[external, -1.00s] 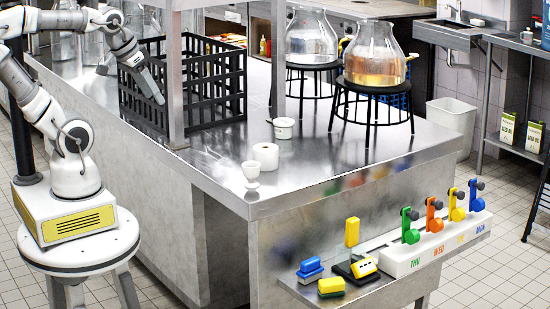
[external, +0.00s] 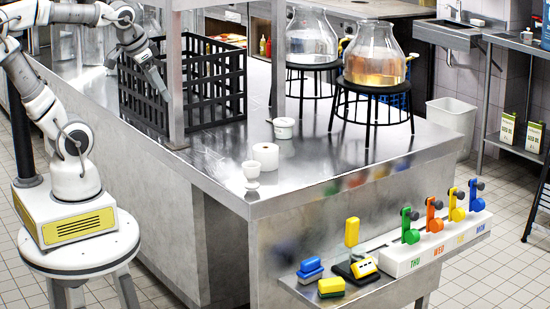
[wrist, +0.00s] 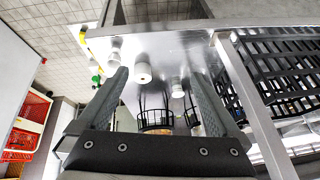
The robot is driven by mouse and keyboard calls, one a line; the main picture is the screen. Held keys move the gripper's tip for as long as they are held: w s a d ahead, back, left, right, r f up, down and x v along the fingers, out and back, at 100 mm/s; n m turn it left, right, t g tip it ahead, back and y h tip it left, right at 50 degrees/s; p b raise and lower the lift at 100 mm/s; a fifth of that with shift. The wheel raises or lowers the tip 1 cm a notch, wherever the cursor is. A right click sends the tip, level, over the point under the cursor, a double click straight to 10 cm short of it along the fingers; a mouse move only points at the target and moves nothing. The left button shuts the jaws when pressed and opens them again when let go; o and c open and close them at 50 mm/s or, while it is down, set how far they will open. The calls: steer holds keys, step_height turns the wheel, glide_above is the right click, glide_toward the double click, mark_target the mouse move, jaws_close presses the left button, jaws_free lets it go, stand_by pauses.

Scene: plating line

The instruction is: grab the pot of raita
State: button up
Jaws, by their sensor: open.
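Three small white vessels stand on the steel counter. One is a pot with a spoon or handle showing at its rim (external: 283,129), one a plain round cylinder (external: 265,157), and one a small footed cup (external: 250,171). I cannot read which holds raita. My gripper (external: 161,86) is beside the black crate, left of and apart from all three. In the wrist view my gripper (wrist: 160,76) is open and empty, with the cylinder (wrist: 143,75) and the pot (wrist: 177,89) showing between its fingers, farther off.
A black lattice crate (external: 215,85) and a steel post (external: 175,90) stand near my gripper. Glass jars of clear (external: 311,42) and amber liquid (external: 373,58) sit on black stands behind the pot. Coloured levers (external: 437,218) line the counter's front. Counter around the vessels is clear.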

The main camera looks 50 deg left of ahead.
steer(key=w+a+m+y+b, duration=0.25)
steer(key=w+a+m, duration=0.35)
steer(key=w, duration=0.6)
steer(key=m+t+y+b, duration=0.4)
steer(key=m+y+b, duration=0.25)
steer(key=m, duration=1.25)
glide_above(283, 124)
steer(key=p, duration=0.1)
steer(key=f, duration=1.4)
steer(key=shift+s+f, duration=0.1)
steer(key=shift+s, duration=0.15)
steer(key=shift+w+f, duration=0.2)
steer(key=shift+f, duration=0.05)
step_height(283, 124, down, 3)
steer(key=shift+r+b, duration=0.2)
steer(key=shift+b, duration=0.25)
step_height(283, 124, down, 4)
steer(key=shift+f+b, duration=0.2)
steer(key=shift+b, duration=0.45)
steer(key=shift+x, duration=1.1)
steer(key=shift+w+a, duration=0.2)
steer(key=shift+w, duration=0.05)
steer(key=c, duration=1.2)
